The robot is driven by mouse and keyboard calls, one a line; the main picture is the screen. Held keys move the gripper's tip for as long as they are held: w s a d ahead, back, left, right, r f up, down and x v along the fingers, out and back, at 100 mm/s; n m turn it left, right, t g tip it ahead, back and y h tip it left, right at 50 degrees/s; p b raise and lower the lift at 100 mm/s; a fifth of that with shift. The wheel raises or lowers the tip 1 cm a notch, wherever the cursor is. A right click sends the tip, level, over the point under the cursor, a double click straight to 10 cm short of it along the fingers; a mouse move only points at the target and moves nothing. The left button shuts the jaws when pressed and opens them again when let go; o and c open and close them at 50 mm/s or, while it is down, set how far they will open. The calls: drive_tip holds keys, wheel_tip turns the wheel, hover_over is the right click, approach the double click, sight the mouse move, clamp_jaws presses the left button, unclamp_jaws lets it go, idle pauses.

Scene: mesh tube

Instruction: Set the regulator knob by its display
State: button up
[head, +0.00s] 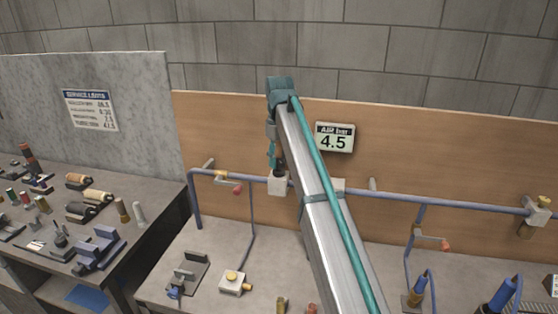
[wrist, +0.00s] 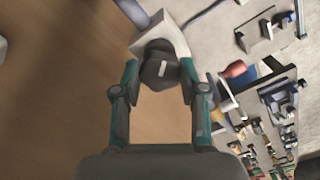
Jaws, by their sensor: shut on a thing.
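The dark regulator knob (wrist: 159,75) with a short white mark is between the two fingers of my gripper (wrist: 160,68) in the wrist view. My gripper is shut on it, one finger at each side. The pale block-shaped regulator body (wrist: 176,36) lies just beyond the knob. In the head view the body (head: 278,185) sits on the blue pipe, below my gripper (head: 276,158), and the knob is mostly hidden there. The display (head: 334,138) on the wooden panel is headed "AIR bar" and reads 4.5.
A "SERVICE LIMITS" sign (head: 90,110) hangs on the grey panel at left; its rows are too small to read surely. The blue pipe (head: 400,197) runs along the wooden panel, with red-handled valves (head: 238,189) below. Tools and parts crowd the left bench (head: 150,225).

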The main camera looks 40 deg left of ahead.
sight(279, 160)
drive_tip(key=shift+n, duration=2.3)
drive_tip(key=o, duration=1.1)
drive_tip(key=shift+o, duration=0.2)
wheel_tip(279, 160, up, 8)
drive_tip(key=shift+f+b, duration=0.25)
drive_tip(key=shift+b, duration=0.05)
